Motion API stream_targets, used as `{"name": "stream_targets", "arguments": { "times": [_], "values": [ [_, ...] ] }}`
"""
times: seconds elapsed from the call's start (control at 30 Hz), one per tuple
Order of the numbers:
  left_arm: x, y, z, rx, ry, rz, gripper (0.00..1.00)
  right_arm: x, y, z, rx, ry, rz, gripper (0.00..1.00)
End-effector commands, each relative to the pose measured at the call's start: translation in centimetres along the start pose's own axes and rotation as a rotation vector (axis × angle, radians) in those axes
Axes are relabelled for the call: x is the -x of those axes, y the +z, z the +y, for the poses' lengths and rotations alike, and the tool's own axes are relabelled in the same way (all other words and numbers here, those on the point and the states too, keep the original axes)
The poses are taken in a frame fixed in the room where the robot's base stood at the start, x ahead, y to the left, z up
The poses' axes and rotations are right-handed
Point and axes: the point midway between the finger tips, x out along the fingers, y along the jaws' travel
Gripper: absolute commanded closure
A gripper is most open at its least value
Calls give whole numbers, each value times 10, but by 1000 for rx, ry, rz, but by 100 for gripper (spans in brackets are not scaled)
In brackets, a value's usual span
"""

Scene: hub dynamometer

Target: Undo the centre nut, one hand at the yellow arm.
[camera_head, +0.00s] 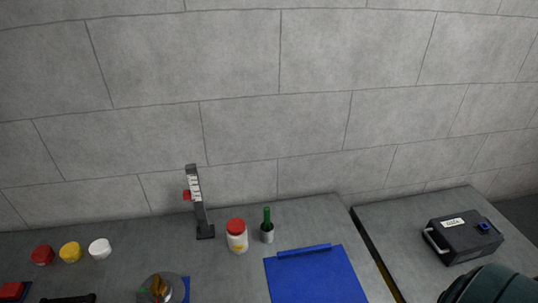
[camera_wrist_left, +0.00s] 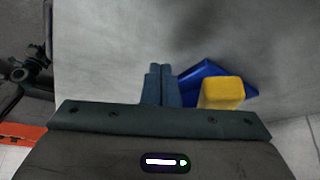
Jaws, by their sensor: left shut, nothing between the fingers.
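A round grey hub (camera_head: 172,287) sits at the bottom edge of the head view, partly cut off, on a blue base (camera_head: 186,284). A small yellow-orange part stands over its middle; the centre nut cannot be made out. In the left wrist view a yellow block-like part (camera_wrist_left: 222,93), perhaps the end of the yellow arm, lies just right of my left gripper (camera_wrist_left: 161,70), in front of a blue piece (camera_wrist_left: 203,73). My left gripper is shut and empty, apart from the yellow part in the picture. My right gripper is not in view.
Red (camera_head: 42,255), yellow (camera_head: 70,252) and white (camera_head: 100,248) caps lie at left. A dark stand (camera_head: 200,210), red-lidded jar (camera_head: 237,237) and green-topped bottle (camera_head: 267,228) stand behind. A blue mat (camera_head: 315,278) lies at centre right; a black case (camera_head: 465,238) rests beyond a gap.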

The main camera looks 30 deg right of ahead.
Motion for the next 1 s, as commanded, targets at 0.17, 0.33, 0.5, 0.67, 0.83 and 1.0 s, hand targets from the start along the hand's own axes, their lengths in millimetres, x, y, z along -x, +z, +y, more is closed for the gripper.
{"name": "stream_targets", "arguments": {
  "times": [0.17, 0.33, 0.5, 0.67, 0.83, 1.0],
  "values": [
    [0, 0, 0, 0, 0, 0, 100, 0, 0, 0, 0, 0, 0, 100],
    [0, 1, -4, 0, 0, -1, 100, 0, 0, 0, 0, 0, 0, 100],
    [1, 2, -9, 0, 0, -1, 100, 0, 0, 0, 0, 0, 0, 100],
    [1, 3, -14, 0, 0, -1, 100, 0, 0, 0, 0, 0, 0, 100],
    [2, 4, -19, 0, 0, 0, 100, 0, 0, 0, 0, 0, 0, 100],
    [2, 4, -19, 0, 0, 0, 100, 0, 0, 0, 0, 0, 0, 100]
  ]
}}
